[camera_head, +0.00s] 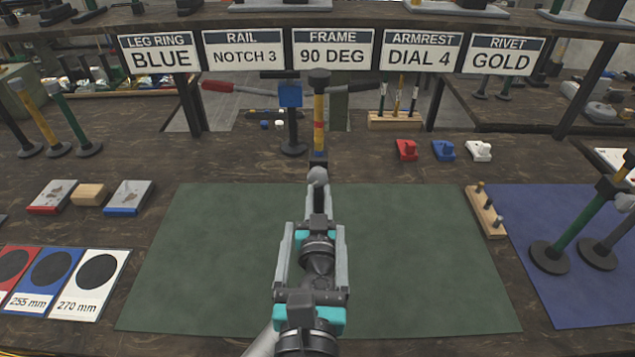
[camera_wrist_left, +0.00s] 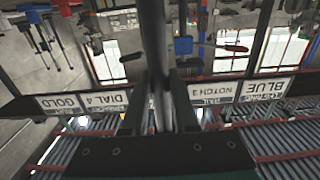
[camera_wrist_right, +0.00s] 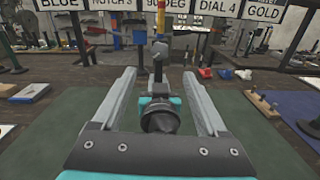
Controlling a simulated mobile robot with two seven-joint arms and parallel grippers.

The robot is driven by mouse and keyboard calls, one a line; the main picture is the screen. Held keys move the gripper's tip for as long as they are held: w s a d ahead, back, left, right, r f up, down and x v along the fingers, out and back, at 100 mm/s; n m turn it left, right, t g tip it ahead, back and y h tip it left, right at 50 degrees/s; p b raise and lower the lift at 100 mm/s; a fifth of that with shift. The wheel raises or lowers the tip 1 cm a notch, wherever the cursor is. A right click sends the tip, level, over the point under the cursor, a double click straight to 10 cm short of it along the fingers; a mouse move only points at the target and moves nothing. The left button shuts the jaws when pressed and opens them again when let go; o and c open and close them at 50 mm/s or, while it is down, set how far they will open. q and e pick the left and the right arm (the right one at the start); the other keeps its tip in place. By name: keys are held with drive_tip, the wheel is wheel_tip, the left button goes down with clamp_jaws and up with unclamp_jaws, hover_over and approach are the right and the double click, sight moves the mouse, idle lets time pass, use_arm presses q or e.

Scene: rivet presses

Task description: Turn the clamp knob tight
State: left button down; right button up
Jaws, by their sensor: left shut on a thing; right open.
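My left gripper (camera_head: 318,203) is the higher one, over the green mat, pointing away from me. In the left wrist view, which looks upside down, its dark fingers (camera_wrist_left: 160,88) are shut on a dark upright rod (camera_wrist_left: 154,40). A grey rounded, knob-like piece (camera_head: 318,178) shows just beyond these fingers; the right wrist view shows it too (camera_wrist_right: 160,48). I cannot tell whether it is the clamp knob. My right gripper (camera_head: 314,228) is open. In the right wrist view its pale fingers (camera_wrist_right: 158,75) straddle the dark round end of my left wrist, which hides what lies behind.
A yellow post (camera_head: 319,108) and a blue-topped stand (camera_head: 291,130) stand behind the mat (camera_head: 400,260). A wooden peg block (camera_head: 487,212) is at right, on the mat's edge. Size cards (camera_head: 95,283) lie at left.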

sight(318, 181)
drive_tip(key=w, duration=1.1)
drive_tip(key=shift+w+d, duration=0.25)
drive_tip(key=shift+w, duration=0.15)
clamp_jaws()
